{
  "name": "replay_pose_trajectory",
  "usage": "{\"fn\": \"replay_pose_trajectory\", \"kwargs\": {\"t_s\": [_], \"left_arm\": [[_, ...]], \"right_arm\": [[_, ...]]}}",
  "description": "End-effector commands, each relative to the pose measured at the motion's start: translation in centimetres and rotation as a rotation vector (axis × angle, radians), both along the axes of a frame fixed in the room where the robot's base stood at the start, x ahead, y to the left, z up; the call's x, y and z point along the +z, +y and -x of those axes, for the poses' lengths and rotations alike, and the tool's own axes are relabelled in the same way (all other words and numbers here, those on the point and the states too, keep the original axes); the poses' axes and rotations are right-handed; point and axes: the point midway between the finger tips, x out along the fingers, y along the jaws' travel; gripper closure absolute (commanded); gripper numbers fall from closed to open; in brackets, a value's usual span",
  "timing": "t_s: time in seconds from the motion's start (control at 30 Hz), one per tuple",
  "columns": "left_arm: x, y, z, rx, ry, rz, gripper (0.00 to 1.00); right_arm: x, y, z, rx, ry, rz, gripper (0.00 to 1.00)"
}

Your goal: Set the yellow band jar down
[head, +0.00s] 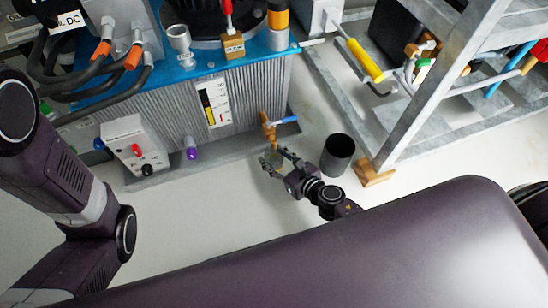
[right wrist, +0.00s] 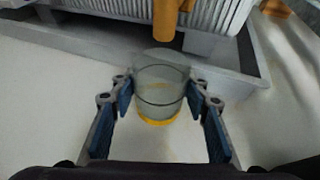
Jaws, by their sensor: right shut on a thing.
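The yellow band jar (right wrist: 160,92) is a clear glass cylinder with a yellow band round its bottom end. It sits between the two blue-padded fingers of my right gripper (head: 279,162), which is shut on it. In the head view the jar (head: 271,159) is small and hard to make out, near the foot of the finned tank. A brass tap (head: 268,127) with a blue handle sticks out above the jar. In the right wrist view the brass spout (right wrist: 165,20) is just beyond the jar's far rim. I cannot tell whether the jar touches the floor. My left gripper is out of view.
The grey finned tank (head: 240,92) stands on a plinth beyond the jar. A dark open bin (head: 338,156) stands right of my right gripper, beside a grey frame (head: 425,105) with a wooden block (head: 373,174) at its foot. Pale floor lies clear to the gripper's left.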

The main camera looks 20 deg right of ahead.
Motion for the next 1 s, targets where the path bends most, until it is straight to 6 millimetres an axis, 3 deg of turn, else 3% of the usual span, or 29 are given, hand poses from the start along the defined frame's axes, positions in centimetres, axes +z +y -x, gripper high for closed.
{"fn": "replay_pose_trajectory", "kwargs": {"t_s": [0.33, 0.37, 0.5, 0.87, 1.0], "left_arm": [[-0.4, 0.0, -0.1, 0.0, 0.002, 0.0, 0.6], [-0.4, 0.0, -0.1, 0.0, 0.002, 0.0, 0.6], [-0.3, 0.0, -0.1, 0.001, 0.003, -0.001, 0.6], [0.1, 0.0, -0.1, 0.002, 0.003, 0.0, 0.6], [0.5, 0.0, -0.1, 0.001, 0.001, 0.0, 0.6]], "right_arm": [[-0.3, 0.0, 0.0, 0.0, -0.002, -0.001, 0.81], [-0.3, 0.0, 0.0, 0.0, -0.002, -0.001, 0.56], [-0.2, 0.0, 0.0, 0.0, -0.002, -0.001, 0.41], [0.2, 0.0, 0.0, 0.0, -0.002, -0.001, 0.4], [0.7, -0.5, 1.5, 0.001, 0.001, -0.001, 0.4]]}}
